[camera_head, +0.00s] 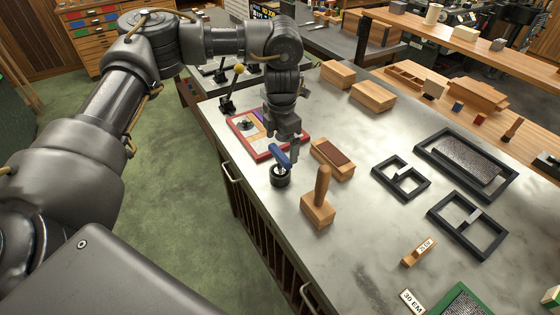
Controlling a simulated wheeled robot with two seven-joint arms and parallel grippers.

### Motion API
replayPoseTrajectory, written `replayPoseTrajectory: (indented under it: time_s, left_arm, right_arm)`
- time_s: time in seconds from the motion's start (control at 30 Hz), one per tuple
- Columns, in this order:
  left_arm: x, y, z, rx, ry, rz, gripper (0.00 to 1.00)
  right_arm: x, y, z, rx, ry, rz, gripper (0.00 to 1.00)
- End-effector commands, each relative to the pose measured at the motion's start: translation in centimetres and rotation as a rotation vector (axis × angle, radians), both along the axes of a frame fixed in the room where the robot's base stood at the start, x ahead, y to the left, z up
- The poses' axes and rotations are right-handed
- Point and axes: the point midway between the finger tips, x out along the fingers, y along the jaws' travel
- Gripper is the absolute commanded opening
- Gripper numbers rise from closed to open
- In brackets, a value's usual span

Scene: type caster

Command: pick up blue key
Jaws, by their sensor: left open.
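The blue key (279,155) stands with its blue handle tilted, upright in or on a small dark round holder (280,177) near the bench's left edge. My left gripper (287,147) points down right at the blue handle and is open. The handle overlaps the fingers in the picture, so I cannot tell whether they touch it. Part of the far finger is hidden. My right gripper does not show.
A red-rimmed tray (262,152) lies just behind the key. A wooden block with a dark top (332,159) and a wooden mallet (319,205) stand to the right. Black metal frames (466,226) lie further right.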

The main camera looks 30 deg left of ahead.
Motion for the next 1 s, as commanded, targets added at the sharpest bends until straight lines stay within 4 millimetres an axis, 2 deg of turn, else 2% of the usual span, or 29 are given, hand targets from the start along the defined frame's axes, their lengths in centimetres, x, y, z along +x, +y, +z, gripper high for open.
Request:
replayPoseTrajectory:
  time_s: [0.13, 0.33, 0.63, 0.9, 1.0]
  left_arm:
    - [-0.4, 0.2, -1.9, -0.001, 0.008, -0.001, 1.00]
    - [-0.4, 0.3, -4.3, -0.001, 0.004, 0.000, 1.00]
    - [-0.4, 0.3, -4.7, 0.000, 0.001, 0.000, 1.00]
    - [-0.4, 0.3, -4.7, 0.000, 0.001, 0.000, 0.67]
    - [-0.4, 0.3, -4.7, 0.000, 0.001, 0.000, 0.67]
  right_arm:
    - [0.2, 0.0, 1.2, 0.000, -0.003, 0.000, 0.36]
    - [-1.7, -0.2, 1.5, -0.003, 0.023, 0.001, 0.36]
    - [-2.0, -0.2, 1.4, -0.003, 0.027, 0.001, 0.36]
    - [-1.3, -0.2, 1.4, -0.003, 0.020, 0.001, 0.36]
    - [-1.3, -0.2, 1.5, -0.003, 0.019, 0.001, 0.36]
